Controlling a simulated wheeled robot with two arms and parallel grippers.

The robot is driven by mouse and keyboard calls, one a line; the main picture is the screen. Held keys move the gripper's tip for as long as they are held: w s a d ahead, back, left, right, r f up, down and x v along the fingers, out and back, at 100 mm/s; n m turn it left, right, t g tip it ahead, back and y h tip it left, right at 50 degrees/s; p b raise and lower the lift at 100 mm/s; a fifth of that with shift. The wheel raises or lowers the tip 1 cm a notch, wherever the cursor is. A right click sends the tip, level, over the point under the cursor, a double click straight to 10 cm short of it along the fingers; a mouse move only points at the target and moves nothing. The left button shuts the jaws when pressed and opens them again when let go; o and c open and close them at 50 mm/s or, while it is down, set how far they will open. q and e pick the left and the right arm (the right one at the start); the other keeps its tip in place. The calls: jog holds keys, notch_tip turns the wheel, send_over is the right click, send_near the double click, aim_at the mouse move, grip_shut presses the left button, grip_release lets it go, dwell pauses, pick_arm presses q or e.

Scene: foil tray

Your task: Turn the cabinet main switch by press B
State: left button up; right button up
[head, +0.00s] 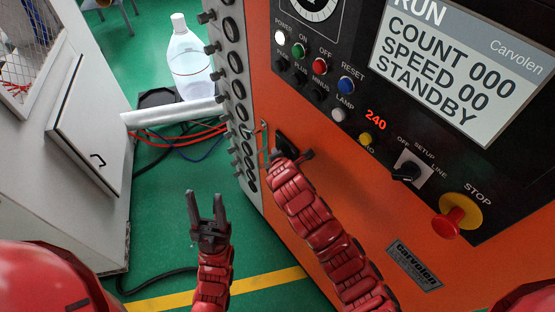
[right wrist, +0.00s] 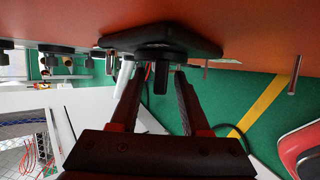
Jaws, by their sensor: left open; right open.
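The main switch (right wrist: 163,66) is a dark knob on a black plate (right wrist: 162,38) on the orange cabinet face, seen close up in the right wrist view. The fingers of my right gripper (right wrist: 155,76) are open, one on each side of the knob. I see gaps beside the knob; contact is not clear. In the head view, part of the black plate (head: 287,143) shows on the orange face, while my right gripper (head: 290,156) largely hides the knob. My left gripper (head: 204,194) is open and empty above the green floor, left of the cabinet.
The control panel above has a screen (head: 457,75) reading "STANDBY", a selector (head: 408,171) and a red stop button (head: 452,220). A row of dark knobs (head: 238,90) lines the cabinet's left edge. A white cabinet (head: 85,150), a bottle (head: 188,60) and loose cables (head: 180,135) are at left.

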jog(key=shift+x, duration=0.9)
jog(key=shift+a, duration=0.1)
grip_shut()
